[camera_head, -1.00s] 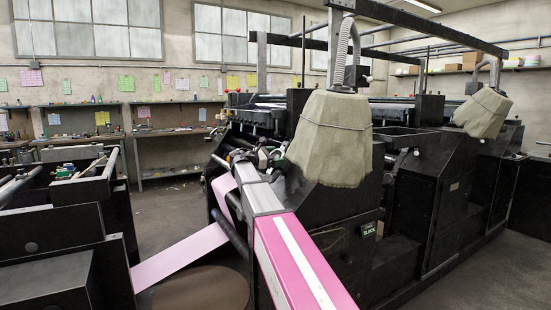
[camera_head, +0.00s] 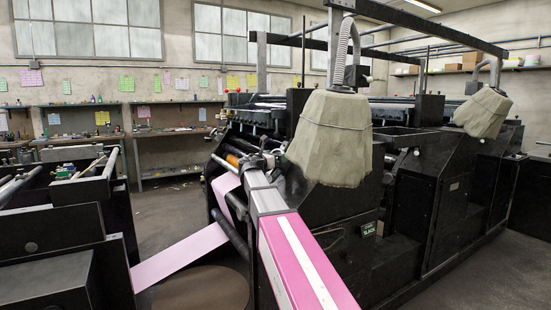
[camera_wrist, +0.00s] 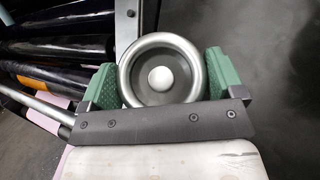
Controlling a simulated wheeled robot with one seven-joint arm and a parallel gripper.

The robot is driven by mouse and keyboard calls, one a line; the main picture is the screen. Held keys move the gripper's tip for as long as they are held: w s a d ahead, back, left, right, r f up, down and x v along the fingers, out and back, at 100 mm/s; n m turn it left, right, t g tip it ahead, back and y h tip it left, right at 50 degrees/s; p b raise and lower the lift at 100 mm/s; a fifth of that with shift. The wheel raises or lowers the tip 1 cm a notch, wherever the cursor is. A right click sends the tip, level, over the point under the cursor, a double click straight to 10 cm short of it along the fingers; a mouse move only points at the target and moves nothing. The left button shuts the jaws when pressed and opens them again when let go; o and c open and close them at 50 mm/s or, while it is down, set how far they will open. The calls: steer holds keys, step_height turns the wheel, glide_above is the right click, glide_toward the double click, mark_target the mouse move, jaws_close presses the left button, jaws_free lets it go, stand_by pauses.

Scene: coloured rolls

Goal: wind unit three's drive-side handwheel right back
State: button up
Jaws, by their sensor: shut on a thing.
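In the wrist view a round grey metal handwheel (camera_wrist: 186,46) with a pale centre knob sits between the two green ribbed pads of my gripper (camera_wrist: 160,78). The pads press on opposite sides of its rim, so my gripper is shut on it. The dark bracket of my gripper covers the near edge of the wheel. In the head view my arm reaches to the near end of the first dark press unit (camera_head: 335,220). The handwheel is hidden there behind my wrist. I cannot read a unit number.
A pink paper web (camera_head: 180,257) runs low from the left frame (camera_head: 62,235) up to the press. A beige-covered housing (camera_head: 334,130) hangs close to the right of my arm. Open floor lies at the right.

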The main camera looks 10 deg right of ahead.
steer(key=n+t+y, duration=0.1)
steer(key=n+y, duration=0.1)
steer(key=n, duration=0.1)
steer(key=n+t+y, duration=0.2)
steer(key=n, duration=0.1)
steer(key=shift+s+d+n+t, duration=0.1)
steer(key=shift+s+n+t, duration=0.05)
steer(key=shift+n+t, duration=0.15)
steer(key=shift+n+t+y, duration=0.6)
steer(key=shift+n+y, duration=1.7)
steer(key=shift+n, duration=0.4)
steer(key=shift+n+y, duration=0.5)
steer(key=o, duration=0.7)
steer(key=v, duration=1)
steer(key=shift+s+a, duration=0.2)
steer(key=shift+s, duration=0.05)
